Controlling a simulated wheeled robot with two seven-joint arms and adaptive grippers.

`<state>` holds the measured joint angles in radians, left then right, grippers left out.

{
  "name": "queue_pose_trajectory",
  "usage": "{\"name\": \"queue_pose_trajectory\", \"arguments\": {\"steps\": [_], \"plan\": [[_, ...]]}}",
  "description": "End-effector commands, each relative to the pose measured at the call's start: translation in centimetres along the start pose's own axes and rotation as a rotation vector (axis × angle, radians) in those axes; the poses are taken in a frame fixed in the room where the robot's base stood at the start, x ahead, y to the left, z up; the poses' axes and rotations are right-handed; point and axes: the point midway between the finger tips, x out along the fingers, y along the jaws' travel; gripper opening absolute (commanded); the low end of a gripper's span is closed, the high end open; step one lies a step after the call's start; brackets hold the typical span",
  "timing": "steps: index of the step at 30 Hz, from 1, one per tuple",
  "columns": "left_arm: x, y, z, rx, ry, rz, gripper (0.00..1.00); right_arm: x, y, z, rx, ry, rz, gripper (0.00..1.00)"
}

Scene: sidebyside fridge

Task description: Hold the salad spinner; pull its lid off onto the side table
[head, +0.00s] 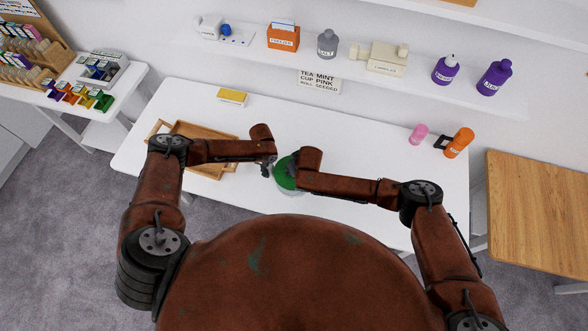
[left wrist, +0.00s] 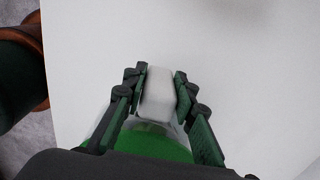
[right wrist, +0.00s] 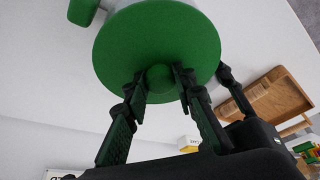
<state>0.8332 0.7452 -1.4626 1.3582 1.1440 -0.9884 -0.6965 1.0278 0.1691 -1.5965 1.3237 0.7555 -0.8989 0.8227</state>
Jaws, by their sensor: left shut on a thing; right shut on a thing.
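The salad spinner has a round green lid (head: 284,175) and a pale bowl (head: 290,193) below it, near the front edge of the white table. My left gripper (left wrist: 160,74) is shut on a pale block-like grip (left wrist: 158,92) at the spinner's side, with green showing just below it in the left wrist view. My right gripper (right wrist: 160,75) is shut on the green knob (right wrist: 159,77) in the middle of the lid. In the head view, my right wrist covers part of the lid. I cannot tell whether there is a gap between lid and bowl.
The wooden-topped side table (head: 540,200) at the right looks clear. A wooden tray (head: 212,172) lies left of the spinner. A yellow-and-white box (head: 232,97) sits further back. Pink (head: 419,134) and orange (head: 459,142) containers stand at the table's right. A shelf with containers runs behind.

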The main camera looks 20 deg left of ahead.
Motion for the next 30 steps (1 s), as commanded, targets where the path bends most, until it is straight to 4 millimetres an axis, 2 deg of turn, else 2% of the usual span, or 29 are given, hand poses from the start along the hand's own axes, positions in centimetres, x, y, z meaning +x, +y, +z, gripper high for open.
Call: {"name": "queue_pose_trajectory", "arguments": {"steps": [2, 11, 20, 30], "plan": [[0.1, 0.1, 0.0, 0.000, 0.000, 0.001, 0.00, 0.0, 0.1, 0.0, 0.000, 0.000, 0.001, 0.21], [0.1, 0.1, 0.0, 0.000, 0.000, 0.002, 0.00, 0.0, 0.1, 0.0, 0.001, 0.000, 0.002, 0.00], [0.1, 0.1, 0.0, 0.000, 0.000, 0.002, 0.00, -0.2, 0.1, -0.1, 0.001, 0.000, 0.002, 0.00], [0.1, 0.1, 0.1, -0.001, -0.001, 0.002, 0.00, -1.4, 0.1, -0.6, 0.000, 0.000, 0.001, 0.00]]}}
